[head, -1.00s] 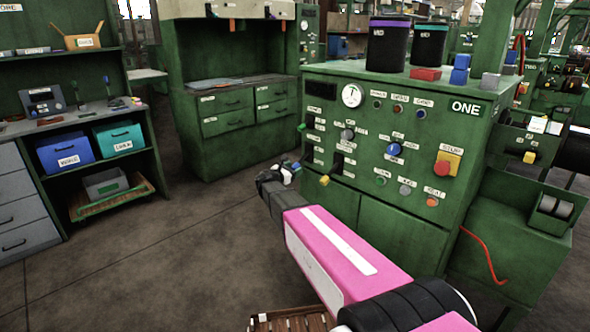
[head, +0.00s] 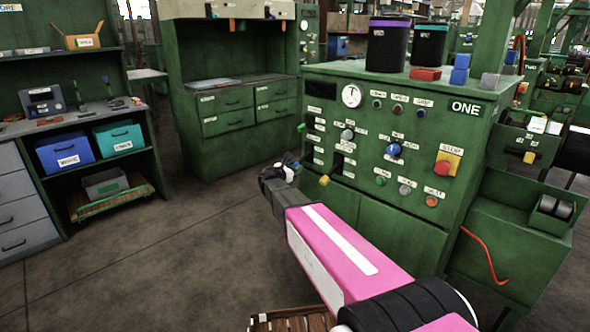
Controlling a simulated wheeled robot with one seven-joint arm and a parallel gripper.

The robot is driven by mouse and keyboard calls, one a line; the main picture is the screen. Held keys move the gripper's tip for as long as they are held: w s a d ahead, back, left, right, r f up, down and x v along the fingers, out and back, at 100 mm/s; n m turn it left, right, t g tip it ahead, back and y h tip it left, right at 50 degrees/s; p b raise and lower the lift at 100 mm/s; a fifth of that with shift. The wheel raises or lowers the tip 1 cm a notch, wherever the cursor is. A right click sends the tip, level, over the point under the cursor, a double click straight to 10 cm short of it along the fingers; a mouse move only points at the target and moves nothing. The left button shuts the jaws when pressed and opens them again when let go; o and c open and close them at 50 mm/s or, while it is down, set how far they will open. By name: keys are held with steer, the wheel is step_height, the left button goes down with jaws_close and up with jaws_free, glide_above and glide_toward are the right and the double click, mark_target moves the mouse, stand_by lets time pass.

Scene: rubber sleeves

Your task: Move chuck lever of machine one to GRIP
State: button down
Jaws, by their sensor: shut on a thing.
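Machine one (head: 395,140) is a green cabinet with a sloped panel and a sign reading ONE. At the panel's left side are levers in dark slots: one with a green knob (head: 301,127) and one with a yellow knob (head: 324,180). My gripper (head: 291,168) is at the panel's left edge, left of the yellow knob and below the green one. It is shut on what looks like a lever there; its fingers hide most of it. The lever labels, GRIP among them, are too small to read.
A red push button on a yellow plate (head: 446,165) and several knobs are on the panel's right. Dark canisters (head: 389,45) stand on top. A shelf with a blue bin (head: 66,151) and a teal bin (head: 119,139) is at left. The floor between is clear.

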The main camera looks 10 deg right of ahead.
mark_target(295, 163)
steer(key=shift+s+a+r+g+y, duration=0.15)
steer(key=shift+r+g+y, duration=0.3)
steer(key=shift+r, duration=0.1)
steer(key=shift+s+a+r+g+y, duration=0.1)
steer(key=shift+s+r+g+y, duration=0.05)
steer(key=shift+r+g+y, duration=0.3)
step_height(295, 163, up, 2)
steer(key=shift+a+r+g+y, duration=0.15)
steer(key=shift+r+g+y, duration=0.1)
steer(key=shift+g+y, duration=0.65)
step_height(295, 163, up, 3)
steer(key=g+y, duration=0.1)
steer(key=y, duration=0.1)
steer(key=shift+w+f+g+y, duration=0.1)
steer(key=shift+w+g+y, duration=0.05)
steer(key=shift+g+y, duration=0.25)
steer(key=shift+w+d+r+g+y, duration=0.1)
steer(key=shift+d+r+g+y, duration=0.2)
steer(key=shift+r+g+y, duration=0.3)
steer(key=shift+w+d+r+g+y, duration=0.1)
steer(key=shift+d+r+g+y, duration=0.3)
steer(key=shift+y, duration=0.3)
steer(key=shift+a+r, duration=0.1)
steer(key=shift+r, duration=0.05)
steer(key=c, duration=0.7)
jaws_free()
steer(key=shift+c, duration=0.2)
steer(key=v, duration=1)
steer(key=shift+r, duration=0.35)
steer(key=shift+s, duration=0.15)
